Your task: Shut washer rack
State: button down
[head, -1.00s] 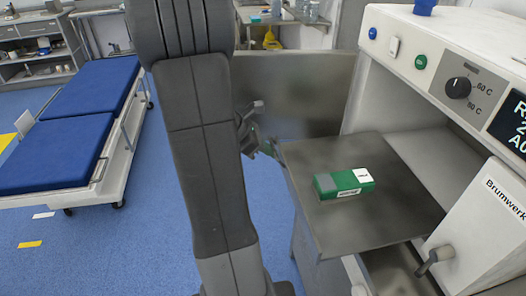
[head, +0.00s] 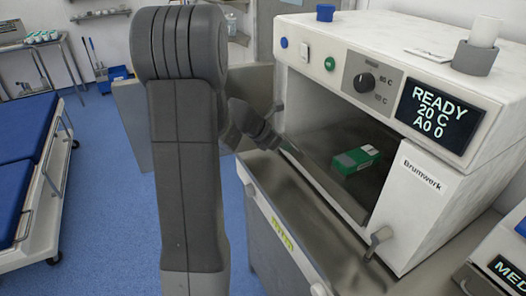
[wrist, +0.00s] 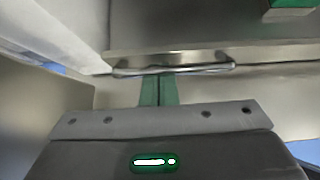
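The washer (head: 430,195) is a white cabinet labelled Brumwerk with an open front. Its grey rack (head: 325,180) lies mostly inside the chamber, its front edge near the opening. A green box with a pale label (head: 357,159) lies on the rack; a corner of this box shows at the top right in the wrist view (wrist: 290,12). The wrist view shows the rack's front bar handle (wrist: 205,69). My gripper (wrist: 158,80) has its green fingers together, with their tips at the bar; no grip around it is visible. In the head view my arm hides most of the gripper.
The washer's grey door (head: 130,115) stands open at the left, partly behind my arm. The washer display (head: 443,113) reads READY, 20 C. A door latch lever (head: 378,238) sticks out at the lower right of the opening. A blue bed (head: 25,170) stands at the left, with blue floor between.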

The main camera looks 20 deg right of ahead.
aim_at(301, 145)
jog(key=d, duration=0.4)
jog(key=shift+d, duration=0.2)
jog(key=shift+w+d+r, duration=0.1)
jog(key=shift+r, duration=0.1)
jog(key=shift+w+a, duration=0.1)
jog(key=shift+a, duration=0.15)
jog(key=a+f+v, duration=0.2)
jog(key=v, duration=1)
jog(key=shift+a, duration=0.15)
